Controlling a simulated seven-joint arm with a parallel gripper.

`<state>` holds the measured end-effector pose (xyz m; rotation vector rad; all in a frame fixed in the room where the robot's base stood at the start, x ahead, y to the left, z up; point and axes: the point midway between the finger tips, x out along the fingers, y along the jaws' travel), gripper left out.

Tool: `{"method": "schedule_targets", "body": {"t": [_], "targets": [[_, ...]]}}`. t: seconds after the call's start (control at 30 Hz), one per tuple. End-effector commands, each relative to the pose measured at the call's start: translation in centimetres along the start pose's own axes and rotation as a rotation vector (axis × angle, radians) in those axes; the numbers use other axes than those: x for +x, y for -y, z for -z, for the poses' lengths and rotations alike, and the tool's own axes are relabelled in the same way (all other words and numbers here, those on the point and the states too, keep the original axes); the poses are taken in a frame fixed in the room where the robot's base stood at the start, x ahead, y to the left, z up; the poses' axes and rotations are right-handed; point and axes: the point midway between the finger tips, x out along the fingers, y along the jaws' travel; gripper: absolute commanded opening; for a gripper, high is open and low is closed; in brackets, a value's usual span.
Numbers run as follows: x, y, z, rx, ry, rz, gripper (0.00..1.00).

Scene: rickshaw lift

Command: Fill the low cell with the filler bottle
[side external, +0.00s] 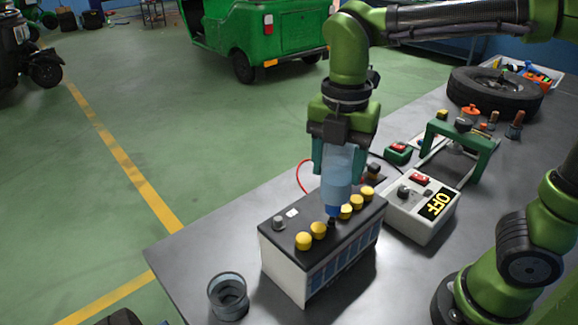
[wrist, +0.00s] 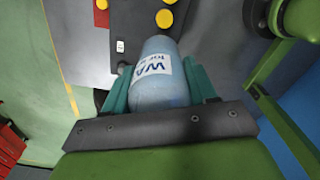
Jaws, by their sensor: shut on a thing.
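The filler bottle (side external: 338,175) is translucent pale blue with a blue cap end pointing down. My gripper (side external: 337,160) is shut on it, a green finger on each side. In the wrist view the bottle (wrist: 158,75) shows a white label with blue letters between my fingers (wrist: 160,92). The battery (side external: 285,262) stands on the bench, with a black top and a row of yellow caps (side external: 318,230). The bottle's tip is over a dark spot in the cap row, where no yellow cap shows. I cannot tell whether the tip is inside the cell opening.
A clear cup (side external: 228,297) stands left of the battery near the bench edge. A tyre (side external: 494,92) lies farther back. A red cable loops behind the battery.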

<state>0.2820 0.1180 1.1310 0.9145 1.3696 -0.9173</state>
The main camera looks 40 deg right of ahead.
Motion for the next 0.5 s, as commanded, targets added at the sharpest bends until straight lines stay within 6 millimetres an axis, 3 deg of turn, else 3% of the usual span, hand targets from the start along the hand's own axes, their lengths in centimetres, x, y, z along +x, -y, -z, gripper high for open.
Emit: {"method": "schedule_targets", "body": {"t": [0.5], "targets": [[-2.6,0.0,0.0,-0.001,0.000,-0.005,0.20]]}}
